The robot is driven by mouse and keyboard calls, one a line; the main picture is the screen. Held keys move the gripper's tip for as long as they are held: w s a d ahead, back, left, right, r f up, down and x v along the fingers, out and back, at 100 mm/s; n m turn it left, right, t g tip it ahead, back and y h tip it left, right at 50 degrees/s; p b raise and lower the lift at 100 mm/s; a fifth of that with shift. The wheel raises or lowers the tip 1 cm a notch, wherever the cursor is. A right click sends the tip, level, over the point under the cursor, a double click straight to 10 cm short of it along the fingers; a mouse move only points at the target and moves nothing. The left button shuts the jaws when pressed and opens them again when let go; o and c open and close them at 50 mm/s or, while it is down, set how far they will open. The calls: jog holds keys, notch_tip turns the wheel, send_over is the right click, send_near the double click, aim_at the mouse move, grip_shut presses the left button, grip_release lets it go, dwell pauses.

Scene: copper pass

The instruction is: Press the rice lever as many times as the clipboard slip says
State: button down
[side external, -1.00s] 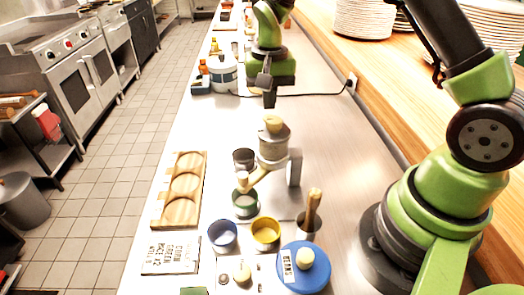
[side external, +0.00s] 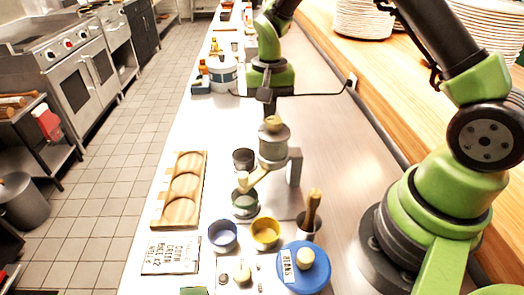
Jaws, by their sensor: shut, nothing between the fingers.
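The grey rice dispenser (side external: 273,151) stands mid-counter with a pale knob on top. Its pale wooden lever (side external: 254,181) sticks out toward the lower left.
A wooden tray (side external: 161,210) with round recesses lies left. Blue (side external: 223,236) and yellow (side external: 265,233) bowls, a blue-lidded "BEANS" pot (side external: 303,268) and a wooden-handled tool in a cup (side external: 310,219) stand in front. A dark cup (side external: 243,159) is beside the dispenser. Counter right of it is clear.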

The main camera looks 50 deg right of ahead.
jog(key=shift+f, duration=1.25)
jog(key=shift+r, duration=2.4)
jog(key=shift+r, duration=2.5)
